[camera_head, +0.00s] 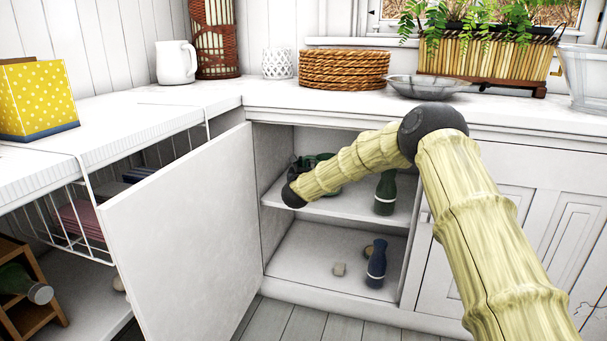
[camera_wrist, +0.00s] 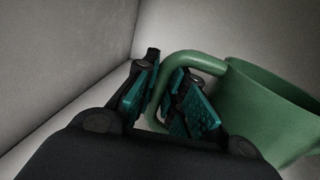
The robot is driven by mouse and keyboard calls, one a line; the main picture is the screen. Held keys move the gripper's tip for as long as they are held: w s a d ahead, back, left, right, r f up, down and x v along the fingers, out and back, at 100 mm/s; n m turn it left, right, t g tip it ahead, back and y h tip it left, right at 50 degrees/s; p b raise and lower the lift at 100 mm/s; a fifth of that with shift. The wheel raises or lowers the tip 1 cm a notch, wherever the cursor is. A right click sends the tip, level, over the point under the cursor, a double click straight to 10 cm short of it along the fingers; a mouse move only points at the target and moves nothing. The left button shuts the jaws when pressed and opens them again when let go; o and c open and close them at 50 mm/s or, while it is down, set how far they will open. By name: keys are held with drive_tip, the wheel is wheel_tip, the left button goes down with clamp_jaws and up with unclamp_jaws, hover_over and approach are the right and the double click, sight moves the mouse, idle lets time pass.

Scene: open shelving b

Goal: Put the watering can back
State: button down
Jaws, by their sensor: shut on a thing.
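The green watering can (camera_wrist: 262,108) is at the right in the wrist view, on or just above a pale surface; I cannot tell whether it touches it. My gripper (camera_wrist: 172,98) is shut on its handle, with the teal pads on either side of it. In the head view my arm reaches into the open cabinet, and my gripper (camera_head: 303,168) shows only in part at the upper shelf (camera_head: 345,205). The can is mostly hidden there behind my arm.
A dark green bottle (camera_head: 385,194) stands on the upper shelf, to the right. The open white door (camera_head: 185,235) is left of the opening. Wicker mats (camera_head: 344,70) and a glass bowl (camera_head: 427,87) are on the counter above.

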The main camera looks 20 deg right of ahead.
drive_tip(key=shift+f, duration=0.4)
drive_tip(key=c, duration=1.5)
unclamp_jaws()
drive_tip(key=p+v, duration=0.2)
drive_tip(key=v, duration=0.1)
drive_tip(key=p+v, duration=0.1)
drive_tip(key=v, duration=0.2)
drive_tip(key=p+v, duration=0.2)
drive_tip(key=v, duration=0.1)
drive_tip(key=shift+a+p, duration=0.3)
drive_tip(key=shift+p, duration=0.05)
drive_tip(key=shift+v, duration=0.8)
